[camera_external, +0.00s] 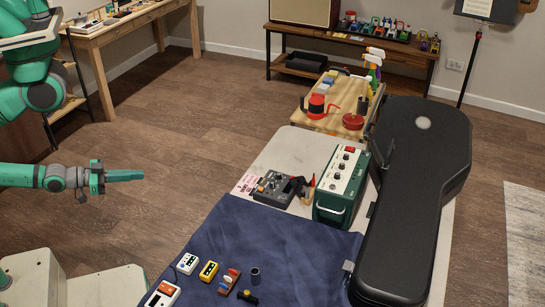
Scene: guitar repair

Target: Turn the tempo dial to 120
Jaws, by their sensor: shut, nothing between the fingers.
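My gripper (126,175) is at the left, shut and empty, pointing right over the floor. It is well apart from the table. No dial marked as tempo can be read at this size. A green box with a pale top panel and several dark knobs (343,178) stands near the middle of the table, beside the black guitar case. A dark grey device with small controls (273,188) lies to its left. Small pedal-like boxes, one white (187,263) and one yellow (208,271), sit at the front on a blue cloth. Labels and dial positions are too small to tell.
The black guitar case (420,190) fills the table's right side. The blue cloth (285,245) covers the front. Floor between my gripper and the table is clear.

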